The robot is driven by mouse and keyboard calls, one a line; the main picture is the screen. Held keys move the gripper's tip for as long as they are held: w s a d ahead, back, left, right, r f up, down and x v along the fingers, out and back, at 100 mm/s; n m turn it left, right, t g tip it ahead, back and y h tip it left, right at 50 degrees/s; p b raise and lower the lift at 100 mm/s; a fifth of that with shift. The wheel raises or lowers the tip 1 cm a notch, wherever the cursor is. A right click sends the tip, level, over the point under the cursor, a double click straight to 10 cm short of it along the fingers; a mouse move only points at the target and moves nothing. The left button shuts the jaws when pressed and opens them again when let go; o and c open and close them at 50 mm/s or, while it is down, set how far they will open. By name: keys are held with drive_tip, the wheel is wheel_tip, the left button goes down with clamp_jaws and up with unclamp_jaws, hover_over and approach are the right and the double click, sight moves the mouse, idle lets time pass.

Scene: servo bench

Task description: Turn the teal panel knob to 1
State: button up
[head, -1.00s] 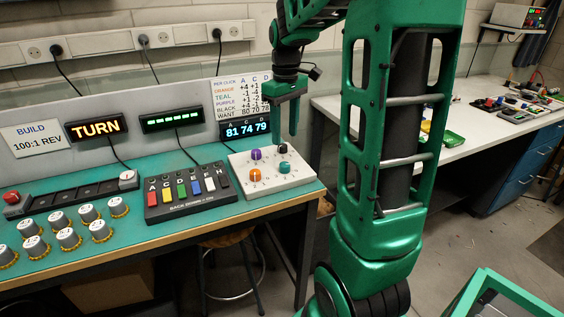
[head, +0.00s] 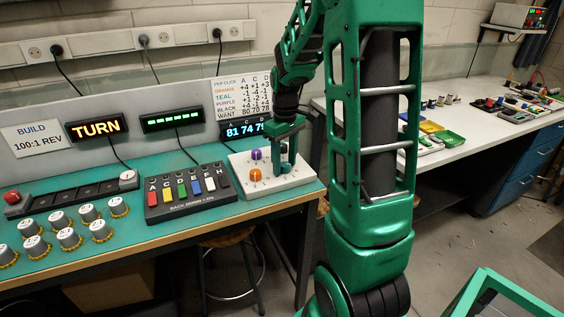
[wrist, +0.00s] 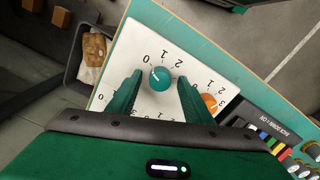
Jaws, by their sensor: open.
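The teal knob (wrist: 160,78) sits on the white panel (wrist: 130,45), with printed marks 0, 1 and 2 around it. A pale line on its cap seems to point up-left, towards the 0. My gripper (wrist: 159,84) is open, with one finger on each side of the knob; I cannot tell whether they touch it. In the head view, my gripper (head: 283,168) reaches down over the right part of the panel and hides the teal knob.
The orange knob (head: 255,175) and purple knob (head: 257,154) stand left of my gripper. The orange one is close beside a finger in the wrist view. A black box of coloured switches (head: 188,190) lies left of the panel. A card and display stand behind.

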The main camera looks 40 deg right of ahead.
drive_tip(key=shift+c, duration=0.3)
drive_tip(key=c, duration=1)
drive_tip(key=m, duration=0.8)
drive_tip(key=shift+m, duration=0.4)
drive_tip(key=o, duration=1.1)
drive_tip(key=shift+c, duration=0.2)
